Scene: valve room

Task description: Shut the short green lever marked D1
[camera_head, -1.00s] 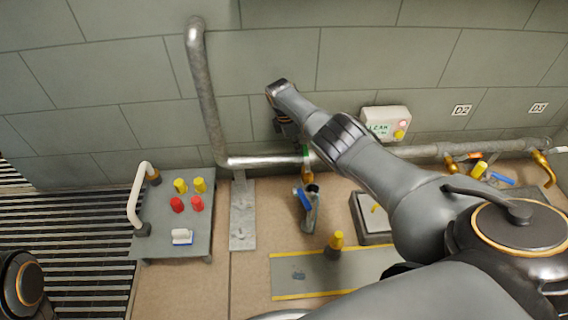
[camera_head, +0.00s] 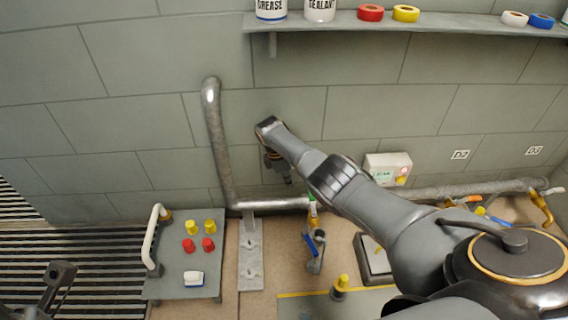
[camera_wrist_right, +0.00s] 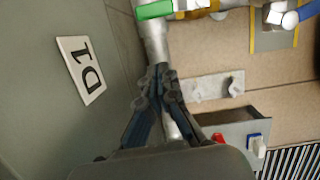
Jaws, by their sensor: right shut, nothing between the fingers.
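The short green lever (camera_head: 312,208) sits on the wall pipe (camera_head: 275,204), partly beside my right forearm. It also shows at the top of the right wrist view (camera_wrist_right: 154,10), where it appears to lie across the pipe. The D1 plate (camera_wrist_right: 80,68) is on the wall to its left there. My right gripper (camera_head: 286,178) points down near the wall, above the pipe and left of the lever. Its fingers (camera_wrist_right: 160,85) are shut, empty and apart from the lever. A dark part of my left arm (camera_head: 62,274) shows at lower left; its jaws are unclear.
A grey bench (camera_head: 160,287) with red and yellow caps and a white handle stands left. A blue-handled fitting (camera_head: 315,245) stands below the lever. A shelf (camera_head: 400,20) runs above. Wall above the gripper is clear.

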